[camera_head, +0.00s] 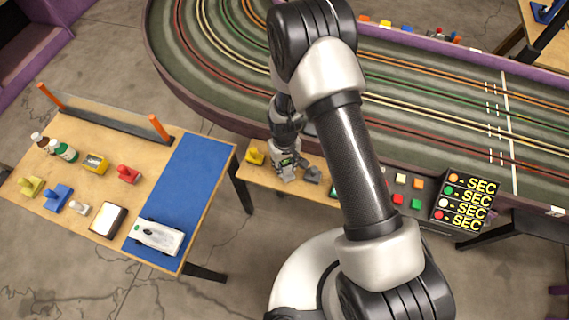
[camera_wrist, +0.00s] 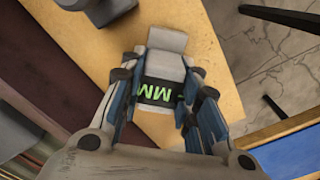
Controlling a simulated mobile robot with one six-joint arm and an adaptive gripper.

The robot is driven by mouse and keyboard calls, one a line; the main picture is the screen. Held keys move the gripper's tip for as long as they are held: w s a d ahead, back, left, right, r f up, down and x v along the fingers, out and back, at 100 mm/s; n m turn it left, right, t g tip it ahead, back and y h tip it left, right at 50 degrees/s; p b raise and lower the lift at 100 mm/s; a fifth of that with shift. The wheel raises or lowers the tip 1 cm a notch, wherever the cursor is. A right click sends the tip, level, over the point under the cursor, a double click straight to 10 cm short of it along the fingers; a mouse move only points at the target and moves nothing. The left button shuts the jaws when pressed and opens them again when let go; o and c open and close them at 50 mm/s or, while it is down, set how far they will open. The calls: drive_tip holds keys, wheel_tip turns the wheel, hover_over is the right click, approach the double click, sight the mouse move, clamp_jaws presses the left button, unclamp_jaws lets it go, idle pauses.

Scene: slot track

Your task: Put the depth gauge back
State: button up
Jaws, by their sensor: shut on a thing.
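My gripper (camera_head: 284,166) is shut on the depth gauge (camera_wrist: 158,92), a pale grey block with a dark display showing green letters like "MM". In the wrist view the fingers of my gripper (camera_wrist: 160,82) close on both its sides, and its pale end (camera_wrist: 167,40) sticks out beyond them. In the head view the gauge (camera_head: 291,174) is partly hidden by the gripper, over the narrow wooden shelf (camera_head: 236,176) along the track. I cannot tell whether it touches the shelf.
At left is a wooden table with a blue mat (camera_head: 190,180), a white car (camera_head: 155,236) and small coloured tools. A lap-time board (camera_head: 464,201) stands at right.

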drive_tip(key=shift+f, duration=0.2)
drive_tip(key=o, duration=1.2)
drive_tip(key=shift+c, duration=0.2)
drive_tip(key=shift+r, duration=0.2)
wheel_tip(320, 180, up, 12)
drive_tip(key=p, duration=0.4)
wheel_tip(320, 180, up, 12)
drive_tip(key=f+m+t, duration=0.1)
hover_over(285, 163)
drive_tip(key=d, duration=0.2)
drive_tip(key=s+d+r+m+t, duration=0.1)
drive_tip(key=s+d+r, duration=0.1)
drive_tip(key=r, duration=0.5)
drive_tip(key=s+d+r, duration=0.2)
drive_tip(key=d+r, duration=0.1)
drive_tip(key=r, duration=0.3)
drive_tip(key=s+d+r+m+t, duration=0.1)
drive_tip(key=s+d+r, duration=0.1)
drive_tip(key=s+r, duration=0.3)
drive_tip(key=s+d+r+m+t, duration=0.1)
drive_tip(key=s+r, duration=0.4)
drive_tip(key=s, duration=0.5)
drive_tip(key=shift+s+d+r+m+t, duration=0.3)
drive_tip(key=shift+d+m, duration=0.2)
drive_tip(key=shift+d, duration=0.75)
